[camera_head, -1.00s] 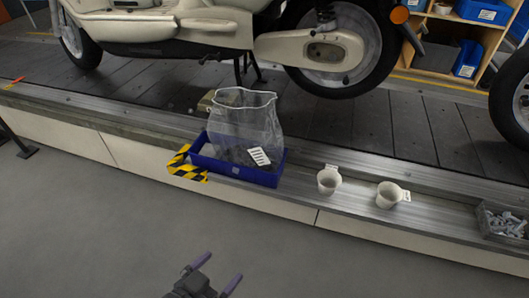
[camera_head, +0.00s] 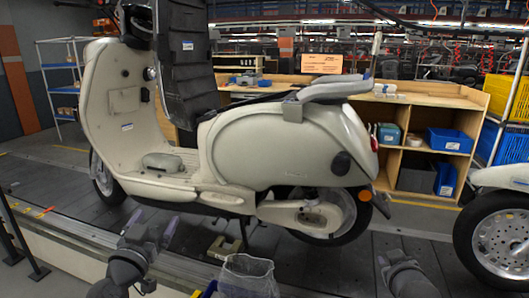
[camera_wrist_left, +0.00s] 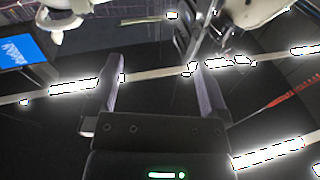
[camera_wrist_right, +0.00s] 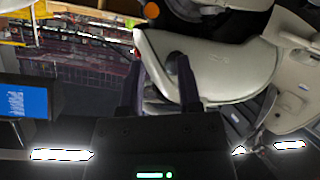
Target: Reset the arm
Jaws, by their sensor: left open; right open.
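My left gripper (camera_head: 153,224) is in front of the conveyor's edge in the head view, below the scooter's footboard. It is open and empty, and its two fingers stand well apart in the left wrist view (camera_wrist_left: 158,72). My right gripper (camera_head: 398,258) is at the lower right of the head view. Its fingers are apart with nothing between them in the right wrist view (camera_wrist_right: 161,78), where the scooter's pale body shows beyond them. Both arms come in from the bottom of the head view.
A cream scooter (camera_head: 270,150) stands on the dark slat conveyor (camera_head: 85,205). A clear bag (camera_head: 247,277) shows at the bottom edge, with a sliver of the blue tray. A second scooter's wheel (camera_head: 497,240) is at the right. A wooden shelf (camera_head: 410,175) with blue bins stands behind.

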